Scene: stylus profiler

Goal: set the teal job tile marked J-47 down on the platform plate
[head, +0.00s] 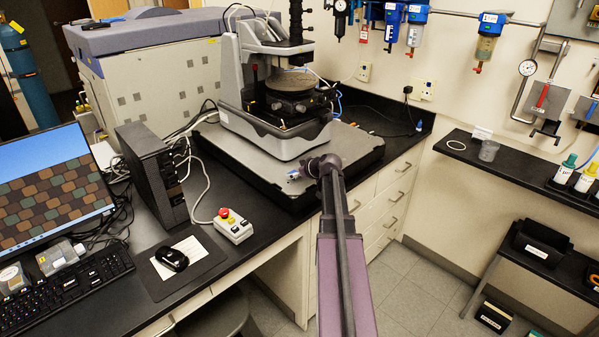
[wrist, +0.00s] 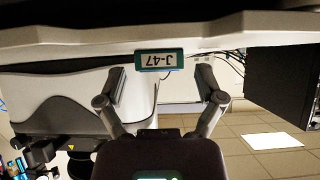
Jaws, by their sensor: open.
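The teal job tile marked J-47 (wrist: 159,61) shows in the wrist view, upside down, as a teal border around a white label. It appears against the pale platform plate (wrist: 70,52) and seems to rest on it. My gripper (wrist: 161,82) is open, its fingers on either side of the tile, with a visible gap at each side. In the head view my gripper (head: 322,166) is low over the front right part of the platform plate (head: 358,143). I cannot make out the tile for certain there.
The profiler (head: 290,120) stands on the plate behind my gripper. A control box with a red button (head: 233,226) sits on the black bench to the left, near a computer tower (head: 152,172). The plate's right part is clear.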

